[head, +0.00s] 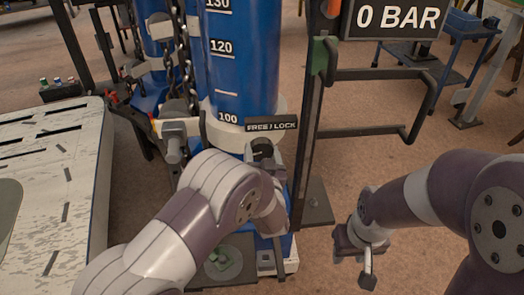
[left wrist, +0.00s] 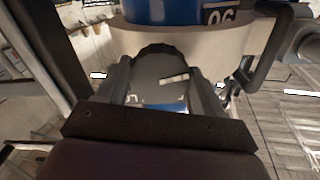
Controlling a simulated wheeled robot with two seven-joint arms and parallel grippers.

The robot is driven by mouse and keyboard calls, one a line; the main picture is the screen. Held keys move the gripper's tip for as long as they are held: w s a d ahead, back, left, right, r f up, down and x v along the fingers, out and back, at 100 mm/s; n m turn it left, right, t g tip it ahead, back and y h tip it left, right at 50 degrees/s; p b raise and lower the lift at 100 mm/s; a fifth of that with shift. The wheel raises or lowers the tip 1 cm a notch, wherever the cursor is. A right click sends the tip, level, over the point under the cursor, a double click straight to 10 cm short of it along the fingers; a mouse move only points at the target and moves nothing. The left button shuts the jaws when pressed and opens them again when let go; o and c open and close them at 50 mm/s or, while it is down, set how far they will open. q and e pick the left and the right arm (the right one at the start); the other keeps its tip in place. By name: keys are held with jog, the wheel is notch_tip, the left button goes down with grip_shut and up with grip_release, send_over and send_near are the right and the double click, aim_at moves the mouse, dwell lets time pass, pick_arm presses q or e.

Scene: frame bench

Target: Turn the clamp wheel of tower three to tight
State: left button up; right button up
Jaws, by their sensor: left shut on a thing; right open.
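A blue tower (head: 240,60) with a white height scale stands in a pale collar (head: 225,132). A FREE / LOCK sign (head: 271,124) is on the collar's front. My left gripper (head: 264,150) is just below this sign, largely hidden by my own arm. In the left wrist view, its fingers (left wrist: 162,88) are shut on a round grey clamp wheel (left wrist: 150,70) with a dark rim, under the pale collar. My right gripper (head: 355,260) is open and empty, low at the right, apart from the tower.
A dark post (head: 312,120) with a black rail frame (head: 405,132) stands right of the tower. A 0 BAR display (head: 398,18) is above it. Chains (head: 178,60) hang on the left. A pale slotted table (head: 60,160) fills the left side.

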pick_arm(q)
jog(key=m+p, duration=0.1)
jog(key=m, duration=0.3)
jog(key=shift+m+p, duration=0.3)
jog(key=shift+p, duration=0.05)
jog(key=m+p, duration=0.2)
jog(key=m, duration=0.3)
jog(key=shift+a+r, duration=0.1)
jog(key=m+p, duration=0.2)
jog(key=m, duration=0.3)
jog(key=shift+m, duration=0.4)
jog(key=shift+m+p, duration=0.8)
jog(key=shift+m, duration=1.7)
jog(key=o, duration=1)
jog(key=shift+o, duration=0.2)
jog(key=shift+s, duration=0.1)
